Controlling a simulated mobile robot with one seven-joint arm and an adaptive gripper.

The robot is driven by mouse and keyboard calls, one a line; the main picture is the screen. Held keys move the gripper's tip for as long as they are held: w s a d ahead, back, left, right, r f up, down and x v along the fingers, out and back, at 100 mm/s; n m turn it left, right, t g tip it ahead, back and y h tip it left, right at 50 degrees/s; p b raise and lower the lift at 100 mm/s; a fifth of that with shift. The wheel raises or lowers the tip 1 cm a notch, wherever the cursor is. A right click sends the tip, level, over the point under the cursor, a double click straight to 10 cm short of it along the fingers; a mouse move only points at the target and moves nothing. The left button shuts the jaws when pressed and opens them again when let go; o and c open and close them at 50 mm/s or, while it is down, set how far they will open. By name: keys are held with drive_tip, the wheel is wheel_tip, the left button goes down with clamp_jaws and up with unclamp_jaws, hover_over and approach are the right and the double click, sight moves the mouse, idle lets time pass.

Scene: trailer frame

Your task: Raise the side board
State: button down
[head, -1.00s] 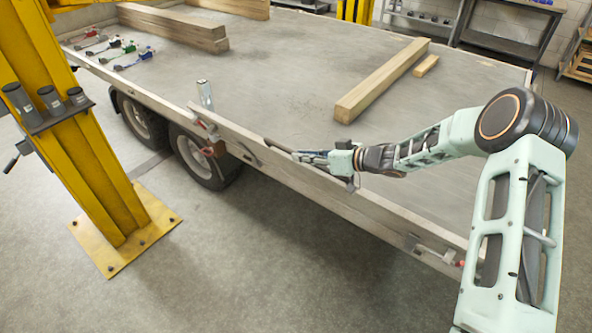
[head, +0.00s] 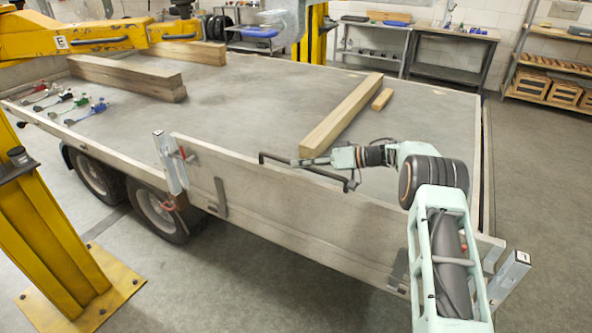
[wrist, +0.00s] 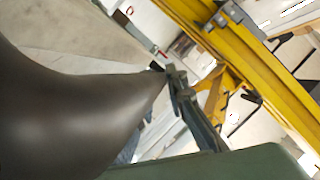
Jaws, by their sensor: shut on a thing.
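The side board (head: 290,212) is a long pale panel along the trailer's near edge. It stands about upright, between a left corner post (head: 170,163) and a right corner post (head: 508,275). A black bar-shaped handle (head: 277,157) shows at the board's top edge. My gripper (head: 318,162) is shut on this handle, with the arm reaching in from the right. In the wrist view, a gripper finger (wrist: 178,85) shows near the middle. A large dark blurred shape hides much of that view. Red latch parts (head: 180,153) show by the left post.
The trailer bed (head: 240,95) carries a long timber beam (head: 340,115), a short block (head: 382,99) and stacked beams (head: 125,78). Several ratchet straps (head: 75,105) lie at the left edge. A yellow lift column (head: 45,215) stands at left. The floor in front is open.

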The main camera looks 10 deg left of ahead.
drive_tip(key=shift+w+d+f, duration=0.3)
drive_tip(key=shift+w+f, duration=0.05)
drive_tip(key=shift+f, duration=0.2)
drive_tip(key=c, duration=2.4)
unclamp_jaws()
drive_tip(key=shift+o, duration=1)
drive_tip(key=shift+w+f, duration=0.1)
drive_tip(key=shift+w, duration=0.1)
drive_tip(key=shift+r, duration=0.3)
drive_tip(key=v, duration=1.1)
drive_tip(key=shift+d, duration=0.35)
